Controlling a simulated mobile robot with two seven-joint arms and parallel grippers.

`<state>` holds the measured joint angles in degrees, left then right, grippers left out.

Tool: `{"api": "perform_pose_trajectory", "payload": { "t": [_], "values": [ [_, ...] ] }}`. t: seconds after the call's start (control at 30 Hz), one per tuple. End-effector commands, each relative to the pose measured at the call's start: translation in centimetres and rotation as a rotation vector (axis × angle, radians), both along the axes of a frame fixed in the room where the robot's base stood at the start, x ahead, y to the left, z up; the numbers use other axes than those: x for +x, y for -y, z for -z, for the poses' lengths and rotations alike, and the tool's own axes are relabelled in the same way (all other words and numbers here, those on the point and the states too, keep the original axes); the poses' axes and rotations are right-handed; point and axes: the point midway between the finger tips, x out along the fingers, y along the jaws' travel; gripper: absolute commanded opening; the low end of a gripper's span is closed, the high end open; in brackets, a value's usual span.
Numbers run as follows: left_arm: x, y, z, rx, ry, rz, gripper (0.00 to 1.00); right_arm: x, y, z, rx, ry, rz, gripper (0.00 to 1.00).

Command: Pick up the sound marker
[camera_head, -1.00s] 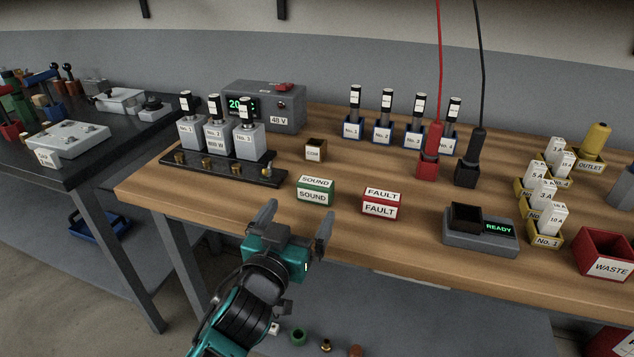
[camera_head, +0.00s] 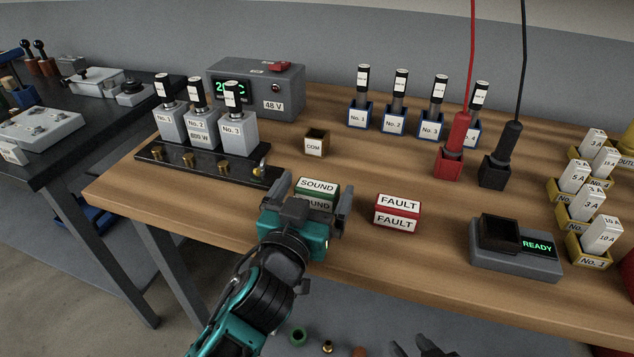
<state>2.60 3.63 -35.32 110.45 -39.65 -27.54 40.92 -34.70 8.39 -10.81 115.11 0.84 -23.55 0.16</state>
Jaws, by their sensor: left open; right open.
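The sound marker (camera_head: 317,186) is a small green block with white SOUND labels on its top and front. It lies near the front of the wooden bench, left of the red fault marker (camera_head: 397,211). My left gripper (camera_head: 314,190) is open, with one finger to each side of the sound marker in the picture; its body hides the marker's lower front. I cannot tell whether the fingers touch it. My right gripper (camera_head: 417,347) shows only its dark fingertips at the bottom edge, apart and empty, in front of the bench.
A black rail (camera_head: 209,163) with several grey plug units stands left of the marker. A COM block (camera_head: 317,143) sits behind it. A grey device reading READY (camera_head: 515,262) is at the right. Red and black probes (camera_head: 453,143) stand farther back. Bare wood lies around the fault marker.

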Motion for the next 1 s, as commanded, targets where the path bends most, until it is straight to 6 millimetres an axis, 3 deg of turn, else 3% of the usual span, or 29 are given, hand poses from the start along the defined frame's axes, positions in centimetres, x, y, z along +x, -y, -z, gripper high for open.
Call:
{"api": "perform_pose_trajectory", "payload": {
  "t": [0.23, 0.8, 1.0],
  "values": [
    [-0.09, 0.06, -0.02, -0.001, 0.000, 0.000, 1.00, 0.23, 0.02, -0.11, -0.002, 0.004, -0.003, 0.44],
    [-0.07, 0.04, -0.04, -0.001, 0.001, 0.000, 0.47, -0.41, -0.04, 0.29, -0.001, -0.008, -0.003, 0.44],
    [-0.05, 0.04, -0.05, -0.001, 0.000, 0.000, 0.47, -0.37, -0.04, 0.27, -0.001, -0.007, -0.003, 0.44]
  ]
}}
